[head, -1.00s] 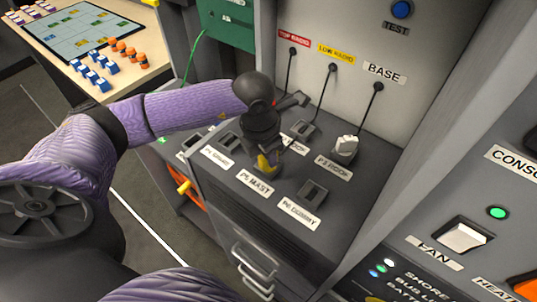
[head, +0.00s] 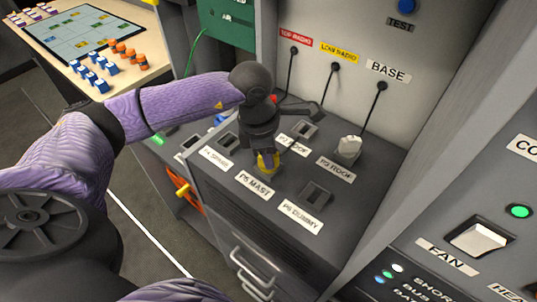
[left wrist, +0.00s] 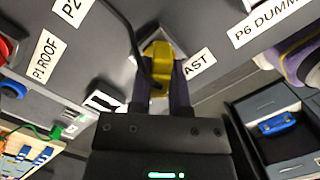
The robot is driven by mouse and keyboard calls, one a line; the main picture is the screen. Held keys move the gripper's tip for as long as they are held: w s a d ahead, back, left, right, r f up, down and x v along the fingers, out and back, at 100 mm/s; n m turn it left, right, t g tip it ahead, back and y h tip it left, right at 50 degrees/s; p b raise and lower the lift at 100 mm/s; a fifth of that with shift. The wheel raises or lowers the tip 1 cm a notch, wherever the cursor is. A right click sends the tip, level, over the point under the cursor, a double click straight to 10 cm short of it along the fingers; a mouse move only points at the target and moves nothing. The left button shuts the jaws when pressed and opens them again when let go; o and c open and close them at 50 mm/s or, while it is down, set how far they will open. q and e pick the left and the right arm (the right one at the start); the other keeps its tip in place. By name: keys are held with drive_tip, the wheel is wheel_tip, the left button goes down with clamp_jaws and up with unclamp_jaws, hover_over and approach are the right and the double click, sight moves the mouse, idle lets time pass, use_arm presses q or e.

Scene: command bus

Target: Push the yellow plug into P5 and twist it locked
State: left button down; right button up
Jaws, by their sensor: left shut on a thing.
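The yellow plug (head: 268,163) stands at the P5 MAST socket on the dark sloped panel, behind the P5 MAST label (head: 254,186). My left gripper (head: 266,154) comes down from above and is shut on the plug. In the left wrist view the yellow plug (left wrist: 158,62) sits between the two fingers of my left gripper (left wrist: 160,82), over a pale square socket plate, with a dark cable passing beside it. The gripper and plug hide the socket opening, so I cannot tell how deep the plug sits or its lock position. My right gripper is not in view.
The empty P6 DUMMY socket (head: 316,193) is to the right of the plug. A white plug (head: 349,148) stands at P3 ROOF behind it. Dark cables hang from the back wall. A fan switch (head: 479,238) is on the right console.

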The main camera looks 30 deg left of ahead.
use_arm(q)
drive_tip(key=shift+c, duration=2.4)
unclamp_jaws()
drive_tip(key=shift+f, duration=0.1)
